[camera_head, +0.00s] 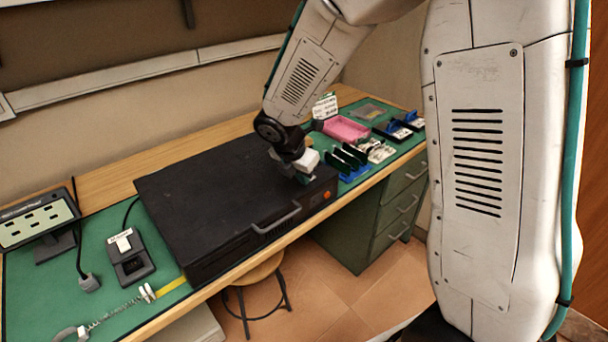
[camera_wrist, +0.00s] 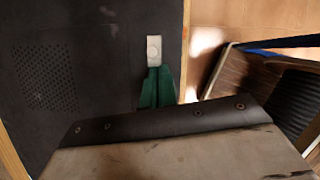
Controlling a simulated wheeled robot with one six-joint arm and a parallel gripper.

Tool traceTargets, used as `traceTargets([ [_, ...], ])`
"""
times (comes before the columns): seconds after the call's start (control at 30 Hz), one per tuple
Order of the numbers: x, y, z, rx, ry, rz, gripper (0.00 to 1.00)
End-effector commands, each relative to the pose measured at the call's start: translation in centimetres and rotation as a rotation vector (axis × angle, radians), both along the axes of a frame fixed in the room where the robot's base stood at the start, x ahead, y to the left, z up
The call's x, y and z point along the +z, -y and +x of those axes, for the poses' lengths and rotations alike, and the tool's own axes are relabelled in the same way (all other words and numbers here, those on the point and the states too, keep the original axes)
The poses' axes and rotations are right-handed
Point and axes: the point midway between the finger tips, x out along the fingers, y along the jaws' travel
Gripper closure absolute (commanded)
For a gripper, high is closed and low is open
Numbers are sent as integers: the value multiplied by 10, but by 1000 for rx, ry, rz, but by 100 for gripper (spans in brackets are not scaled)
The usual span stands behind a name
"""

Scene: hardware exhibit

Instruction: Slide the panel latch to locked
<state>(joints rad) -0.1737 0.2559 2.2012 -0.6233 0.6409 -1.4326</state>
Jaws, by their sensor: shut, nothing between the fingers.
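The black panel box (camera_head: 215,190) lies on the green bench mat. In the wrist view its dark top (camera_wrist: 90,60) fills the left half. A small pale piece with a round knob (camera_wrist: 153,48), which looks like the latch, lies on it near its edge. My gripper (camera_wrist: 154,72) has green fingers, shut and empty, with their tips right at the near end of the pale piece. I cannot tell whether they touch it. In the head view my gripper (camera_head: 301,178) is over the box's front right corner, and the latch cannot be made out there.
A handle (camera_head: 277,218) and an orange button (camera_head: 327,194) are on the box front. A pink tray (camera_head: 346,129) and blue and black holders stand right of my gripper. A display (camera_head: 38,222) and a small device (camera_head: 128,255) stand left. A stool (camera_head: 255,275) is below.

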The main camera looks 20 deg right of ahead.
Motion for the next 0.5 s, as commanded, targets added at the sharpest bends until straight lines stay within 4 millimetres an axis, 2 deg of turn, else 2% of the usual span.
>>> traceTargets([
  [0.13, 0, -27, -12, 5, -1, 1, 100],
  [0.3, 43, -37, -18, 0, 6, 2, 100],
  [0.5, 76, -47, -25, -3, 2, 3, 100],
])
